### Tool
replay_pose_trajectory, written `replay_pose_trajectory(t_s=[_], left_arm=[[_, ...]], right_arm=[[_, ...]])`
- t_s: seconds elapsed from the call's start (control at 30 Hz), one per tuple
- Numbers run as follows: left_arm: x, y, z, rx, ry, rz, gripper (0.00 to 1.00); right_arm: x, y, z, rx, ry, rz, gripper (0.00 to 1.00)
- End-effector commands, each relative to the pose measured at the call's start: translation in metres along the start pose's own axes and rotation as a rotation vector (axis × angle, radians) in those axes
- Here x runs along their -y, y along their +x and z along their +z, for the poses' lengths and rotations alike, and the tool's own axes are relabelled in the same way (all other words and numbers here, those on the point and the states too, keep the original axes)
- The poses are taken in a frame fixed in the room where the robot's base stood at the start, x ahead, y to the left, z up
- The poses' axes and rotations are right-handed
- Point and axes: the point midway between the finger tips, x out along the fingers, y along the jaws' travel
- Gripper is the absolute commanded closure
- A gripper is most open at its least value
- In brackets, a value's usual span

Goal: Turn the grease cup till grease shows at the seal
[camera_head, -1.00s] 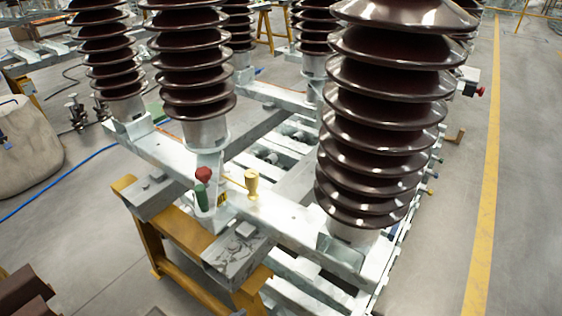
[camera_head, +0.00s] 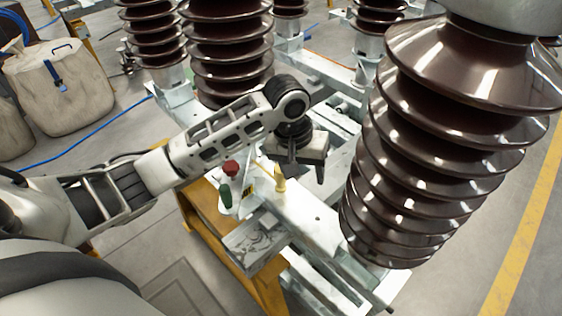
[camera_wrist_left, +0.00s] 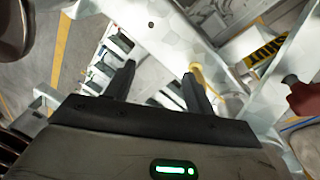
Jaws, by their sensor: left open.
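The brass-yellow cup that I take to be the grease cup (camera_head: 280,179) stands upright on the pale metal frame (camera_head: 318,222). My left gripper (camera_head: 302,172) is open, pointing down just above and to the right of the cup. In the left wrist view the cup (camera_wrist_left: 203,76) shows beside the tip of the right-hand finger, outside the gap between the open fingers (camera_wrist_left: 160,84). I cannot tell whether finger and cup touch. I see nothing between the fingers. No grease or seal can be made out. My right gripper is not in view.
A large brown ribbed insulator (camera_head: 430,150) rises close on the right, another (camera_head: 228,50) behind. A yellow trestle (camera_head: 262,290) supports the frame.

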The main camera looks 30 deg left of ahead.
Motion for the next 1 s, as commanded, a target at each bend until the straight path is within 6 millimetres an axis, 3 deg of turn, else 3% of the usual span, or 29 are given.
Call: replay_pose_trajectory(t_s=[0.03,0.2,0.4,0.57,1.0], left_arm=[[0.009,-0.025,-0.018,0.007,-0.05,-0.044,0.46],[0.033,-0.08,-0.044,0.051,-0.211,-0.147,0.46],[0.044,-0.104,-0.051,0.071,-0.29,-0.188,0.46],[0.047,-0.091,-0.05,0.074,-0.297,-0.192,0.46],[0.063,0.0,-0.041,0.074,-0.294,-0.192,0.46]], right_arm=[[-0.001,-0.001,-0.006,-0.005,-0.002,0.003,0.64],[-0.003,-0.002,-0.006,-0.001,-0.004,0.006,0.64],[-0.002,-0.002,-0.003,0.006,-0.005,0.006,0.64],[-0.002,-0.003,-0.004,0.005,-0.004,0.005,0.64],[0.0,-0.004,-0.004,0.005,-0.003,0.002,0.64]])
